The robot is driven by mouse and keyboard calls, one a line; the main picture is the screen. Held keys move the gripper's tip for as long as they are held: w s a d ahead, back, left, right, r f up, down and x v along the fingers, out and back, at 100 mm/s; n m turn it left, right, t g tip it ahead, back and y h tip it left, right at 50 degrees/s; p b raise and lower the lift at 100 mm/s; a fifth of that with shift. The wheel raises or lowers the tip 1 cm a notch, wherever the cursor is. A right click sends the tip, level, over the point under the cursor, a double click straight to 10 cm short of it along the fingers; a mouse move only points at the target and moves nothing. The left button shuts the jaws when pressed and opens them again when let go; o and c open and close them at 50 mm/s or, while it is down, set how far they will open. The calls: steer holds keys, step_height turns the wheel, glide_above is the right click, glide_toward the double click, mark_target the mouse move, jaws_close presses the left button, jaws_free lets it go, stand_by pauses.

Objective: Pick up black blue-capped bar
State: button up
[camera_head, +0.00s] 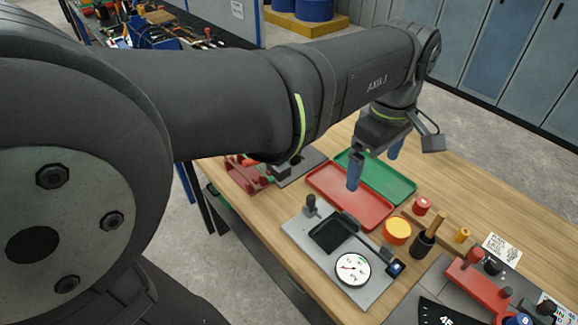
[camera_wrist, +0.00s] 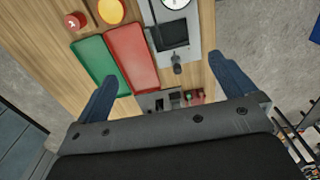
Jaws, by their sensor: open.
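My gripper (camera_head: 376,168) is open and empty, its blue fingers pointing down above the red and green trays. In the wrist view my gripper (camera_wrist: 163,73) shows both fingers spread wide with nothing between them. I cannot clearly make out a black blue-capped bar. A round blue part (camera_head: 521,320) shows at the lower right edge of the head view, partly cut off, and I cannot tell if it belongs to the bar. A small dark block with a blue face (camera_head: 396,267) sits at the corner of the grey gauge plate.
A red tray (camera_head: 342,202) and green tray (camera_head: 385,180) lie side by side. The gauge plate carries a white dial (camera_head: 352,268). A yellow disc (camera_head: 397,231), red cylinder (camera_head: 421,206) and dark holder with handles (camera_head: 424,242) stand nearby. A red fixture (camera_head: 474,283) is at right.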

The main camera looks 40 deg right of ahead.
steer(key=c, duration=1.5)
steer(key=h, duration=0.2)
glide_above(365, 243)
steer(key=a, duration=0.2)
step_height(365, 243, down, 17)
steer(key=shift+d+f, duration=0.25)
steer(key=shift+f, duration=0.8)
steer(key=shift+d+f, duration=0.25)
steer(key=shift+f, duration=0.8)
steer(key=shift+d+f, duration=0.25)
steer(key=shift+f, duration=0.8)
